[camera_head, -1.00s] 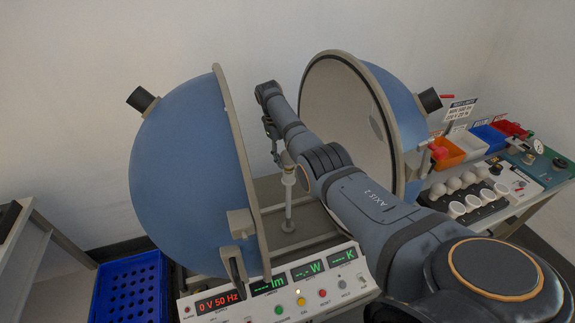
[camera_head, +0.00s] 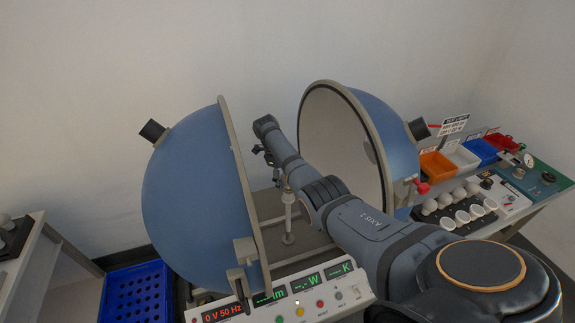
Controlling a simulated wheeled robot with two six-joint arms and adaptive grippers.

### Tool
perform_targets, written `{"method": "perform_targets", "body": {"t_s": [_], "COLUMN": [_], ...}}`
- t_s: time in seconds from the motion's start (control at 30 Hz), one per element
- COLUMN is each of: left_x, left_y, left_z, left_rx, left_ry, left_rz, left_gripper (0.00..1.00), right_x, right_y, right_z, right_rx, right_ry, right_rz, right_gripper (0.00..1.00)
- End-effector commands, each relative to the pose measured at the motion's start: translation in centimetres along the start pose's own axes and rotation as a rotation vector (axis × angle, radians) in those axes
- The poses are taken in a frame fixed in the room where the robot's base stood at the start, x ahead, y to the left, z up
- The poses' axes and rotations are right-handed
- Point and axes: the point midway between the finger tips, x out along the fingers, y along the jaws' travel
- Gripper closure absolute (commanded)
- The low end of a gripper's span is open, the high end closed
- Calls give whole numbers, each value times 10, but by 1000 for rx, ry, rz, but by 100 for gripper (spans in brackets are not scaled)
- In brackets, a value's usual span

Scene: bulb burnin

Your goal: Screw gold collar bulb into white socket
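A slim metal post (camera_head: 289,222) stands between the two open halves of the blue sphere, with a small pale holder (camera_head: 288,196) at its top. I cannot make out a gold collar or a bulb there. My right arm reaches in from the lower right across the sphere opening. Its dark gripper (camera_head: 261,151) is small, behind and above the post top, apart from it in the picture. Its fingers are partly hidden by the arm, and whether they are open or hold anything is unclear. My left gripper is not in view.
The blue left hemisphere (camera_head: 190,195) and open right hemisphere (camera_head: 335,145) flank the post. A control panel (camera_head: 345,297) lies in front. Several white bulbs and cups (camera_head: 470,216) stand on the right bench, near coloured bins (camera_head: 437,165). A blue crate (camera_head: 138,292) is at lower left.

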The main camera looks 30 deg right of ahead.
Motion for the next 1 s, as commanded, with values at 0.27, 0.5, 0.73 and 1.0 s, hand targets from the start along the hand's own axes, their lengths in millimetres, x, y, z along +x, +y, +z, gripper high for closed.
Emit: {"method": "perform_targets", "body": {"t_s": [0.27,0.5,0.73,1.0], "left_x": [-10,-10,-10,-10], "left_y": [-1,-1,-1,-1], "left_z": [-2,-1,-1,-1], "left_rx": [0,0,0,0], "left_ry": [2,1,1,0], "left_rz": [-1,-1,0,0], "left_gripper": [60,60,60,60], "right_x": [2,0,-2,-2], "right_y": [8,13,16,17], "right_z": [-1,-1,0,1], "right_rx": [-587,-1114,-1445,-1461], "right_ry": [-86,-163,-212,-214], "right_rz": [-152,-286,-368,-371], "right_gripper": [30,30,30,30]}}
